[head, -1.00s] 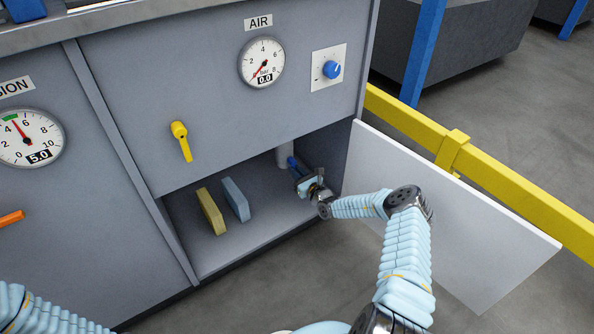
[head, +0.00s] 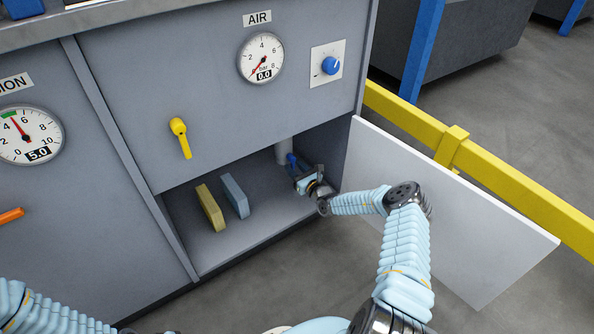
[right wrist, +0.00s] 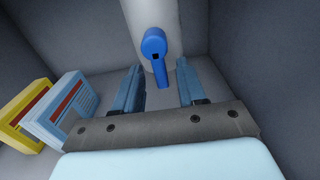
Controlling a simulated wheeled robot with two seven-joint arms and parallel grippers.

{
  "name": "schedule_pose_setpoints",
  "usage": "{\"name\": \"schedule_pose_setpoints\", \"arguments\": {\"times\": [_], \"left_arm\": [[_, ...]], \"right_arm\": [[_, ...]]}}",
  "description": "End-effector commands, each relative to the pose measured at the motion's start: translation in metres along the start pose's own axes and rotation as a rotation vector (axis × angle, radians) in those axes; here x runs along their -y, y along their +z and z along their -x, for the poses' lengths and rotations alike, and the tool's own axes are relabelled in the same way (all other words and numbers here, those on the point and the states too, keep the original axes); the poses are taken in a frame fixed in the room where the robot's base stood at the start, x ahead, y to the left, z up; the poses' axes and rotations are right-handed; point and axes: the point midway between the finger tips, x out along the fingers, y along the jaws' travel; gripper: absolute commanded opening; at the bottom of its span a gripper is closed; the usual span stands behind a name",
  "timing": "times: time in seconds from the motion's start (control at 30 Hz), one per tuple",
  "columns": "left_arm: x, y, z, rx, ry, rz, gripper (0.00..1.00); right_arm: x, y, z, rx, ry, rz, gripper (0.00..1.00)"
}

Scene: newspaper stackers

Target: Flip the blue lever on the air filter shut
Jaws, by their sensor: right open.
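The blue lever (head: 291,160) is on the pale cylinder of the air filter (head: 283,148), inside the open cabinet under the AIR gauge. In the right wrist view the lever (right wrist: 156,55) hangs downward, slightly tilted, from a round hub on the filter (right wrist: 150,18). My right gripper (head: 305,175) is inside the cabinet just in front of the lever. In the right wrist view its open fingers (right wrist: 159,67) stand to either side of the lever's lower end, with gaps on both sides. My left arm shows at the bottom left; its gripper is out of view.
A yellow filter panel (head: 210,209) and a blue one (head: 236,197) stand upright on the cabinet floor, left of my gripper. The white cabinet door (head: 450,215) is open to the right. A yellow handle (head: 181,137) and blue knob (head: 330,66) are above on the front.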

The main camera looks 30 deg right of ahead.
Motion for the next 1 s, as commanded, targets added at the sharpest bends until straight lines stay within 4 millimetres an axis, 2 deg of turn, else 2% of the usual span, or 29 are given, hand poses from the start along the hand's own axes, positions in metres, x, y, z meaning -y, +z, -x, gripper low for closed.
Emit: {"name": "schedule_pose_setpoints", "arguments": {"times": [0.17,0.5,0.63,0.8,1.0], "left_arm": [[-0.002,0.0,0.007,-0.001,-0.001,0.0,0.0],[-0.006,-0.002,0.024,-0.006,-0.005,0.002,0.0],[-0.007,-0.002,0.027,-0.007,-0.006,0.002,0.0],[-0.007,-0.002,0.028,-0.008,-0.007,0.002,0.0],[-0.007,-0.002,0.028,-0.008,-0.007,0.002,0.0]], "right_arm": [[0.001,0.002,0.017,-0.003,-0.001,0.0,0.4],[0.001,0.002,0.098,-0.003,-0.001,-0.001,0.4],[0.001,0.001,0.121,-0.002,-0.001,-0.001,0.4],[0.001,0.0,0.136,-0.001,-0.001,0.0,0.4],[0.0,-0.001,0.139,-0.001,0.0,0.0,0.4]]}}
